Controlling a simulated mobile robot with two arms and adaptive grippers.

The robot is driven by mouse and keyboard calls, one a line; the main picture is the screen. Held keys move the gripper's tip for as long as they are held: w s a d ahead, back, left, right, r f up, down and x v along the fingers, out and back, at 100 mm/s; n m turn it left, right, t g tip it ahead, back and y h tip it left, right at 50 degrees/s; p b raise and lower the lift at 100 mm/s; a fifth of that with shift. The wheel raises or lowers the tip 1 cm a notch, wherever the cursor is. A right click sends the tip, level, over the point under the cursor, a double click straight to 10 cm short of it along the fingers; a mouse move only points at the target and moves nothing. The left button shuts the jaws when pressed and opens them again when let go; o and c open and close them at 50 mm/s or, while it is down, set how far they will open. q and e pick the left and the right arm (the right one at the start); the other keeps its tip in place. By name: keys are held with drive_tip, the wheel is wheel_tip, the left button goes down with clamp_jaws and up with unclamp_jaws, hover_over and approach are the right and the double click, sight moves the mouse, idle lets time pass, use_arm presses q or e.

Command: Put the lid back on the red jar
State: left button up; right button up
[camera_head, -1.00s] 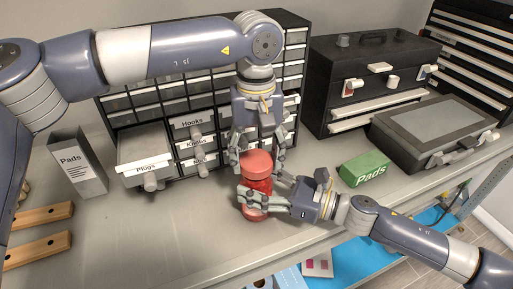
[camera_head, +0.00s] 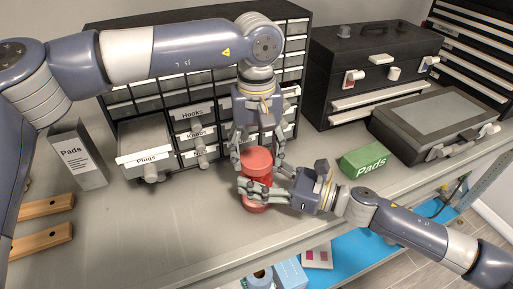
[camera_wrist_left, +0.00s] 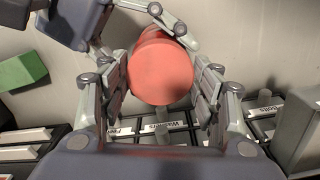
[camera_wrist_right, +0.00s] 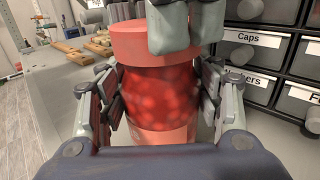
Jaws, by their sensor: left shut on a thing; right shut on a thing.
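The red jar (camera_head: 256,206) stands upright on the workbench, its see-through body also filling the right wrist view (camera_wrist_right: 160,95). My right gripper (camera_head: 262,190) is shut around the jar's body from the right side. The round, flat red lid (camera_head: 257,158) is level at the jar's top. My left gripper (camera_head: 257,163) points down and is shut on the lid. In the left wrist view the lid (camera_wrist_left: 161,72) sits between its fingers. In the right wrist view the lid (camera_wrist_right: 145,42) looks right over the jar's mouth; I cannot tell whether it is fully seated.
Behind is a drawer cabinet (camera_head: 190,95) with pulled-out drawers (camera_head: 145,150). A grey Pads box (camera_head: 80,155) stands left. A green Pads box (camera_head: 363,159), a black toolbox (camera_head: 375,70) and a grey case (camera_head: 430,125) are right.

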use_arm(q)
drive_tip(key=shift+s+f, duration=0.1)
drive_tip(key=shift+f, duration=0.6)
idle(0.4)
drive_tip(key=shift+f, duration=0.1)
drive_tip(key=shift+c, duration=0.9)
use_arm(e)
clamp_jaws()
use_arm(q)
drive_tip(key=m, duration=0.4)
drive_tip(key=shift+f, duration=0.1)
use_arm(e)
drive_tip(key=shift+r, duration=0.1)
use_arm(q)
drive_tip(key=m, duration=0.5)
drive_tip(key=shift+c, duration=0.2)
use_arm(e)
drive_tip(key=shift+w, duration=0.15)
use_arm(q)
drive_tip(key=o, duration=1)
drive_tip(key=shift+c, duration=0.2)
